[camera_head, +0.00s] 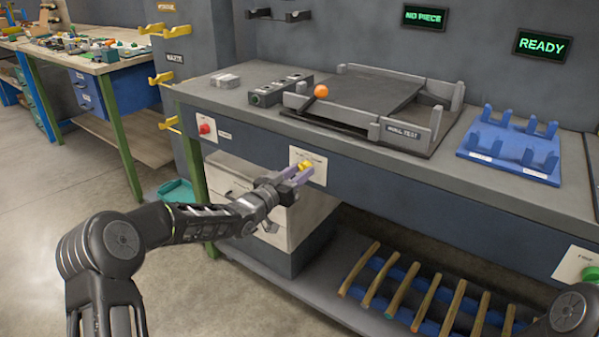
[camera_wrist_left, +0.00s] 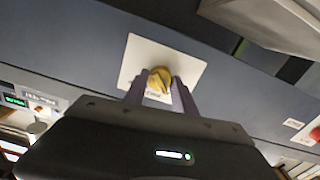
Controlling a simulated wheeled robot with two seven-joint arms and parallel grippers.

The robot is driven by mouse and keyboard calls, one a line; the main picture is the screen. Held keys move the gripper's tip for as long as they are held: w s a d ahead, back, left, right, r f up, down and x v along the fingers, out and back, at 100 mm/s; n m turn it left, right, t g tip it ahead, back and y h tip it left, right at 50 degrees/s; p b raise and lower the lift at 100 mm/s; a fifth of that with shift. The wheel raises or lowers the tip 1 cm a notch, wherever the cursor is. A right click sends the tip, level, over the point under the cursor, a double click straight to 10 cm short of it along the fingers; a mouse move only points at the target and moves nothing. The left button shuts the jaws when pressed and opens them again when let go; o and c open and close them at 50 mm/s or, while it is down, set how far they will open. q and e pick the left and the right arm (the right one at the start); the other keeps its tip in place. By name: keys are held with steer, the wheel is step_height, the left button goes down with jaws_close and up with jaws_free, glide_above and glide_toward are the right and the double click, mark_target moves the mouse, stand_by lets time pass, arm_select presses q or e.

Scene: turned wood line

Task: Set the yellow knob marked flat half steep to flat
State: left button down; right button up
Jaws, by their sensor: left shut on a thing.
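The yellow knob (camera_head: 304,165) sits on a white plate (camera_head: 318,175) on the dark front panel of the bench. It also shows in the left wrist view (camera_wrist_left: 159,80), with a dark pointer line on its face, on the same white plate (camera_wrist_left: 186,67). My left gripper (camera_head: 298,172) is at the knob, its two purple fingers on either side of it and shut on it. The gripper also fills the lower part of the left wrist view (camera_wrist_left: 160,92). The plate's lettering is too small or covered to read. My right gripper is not in view.
A red button (camera_head: 204,129) is left of the knob and a green button (camera_head: 591,274) is at far right. On the bench top are a grey tray fixture (camera_head: 375,95) with an orange ball (camera_head: 321,91) and a blue rack (camera_head: 510,145). White drawers (camera_head: 290,225) stand below.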

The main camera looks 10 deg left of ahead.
arm_select(q)
steer(key=c, duration=1)
jaws_free()
steer(key=shift+s, duration=0.1)
steer(key=v, duration=0.7)
steer(key=shift+s+a+p, duration=0.1)
steer(key=shift+s+p, duration=0.2)
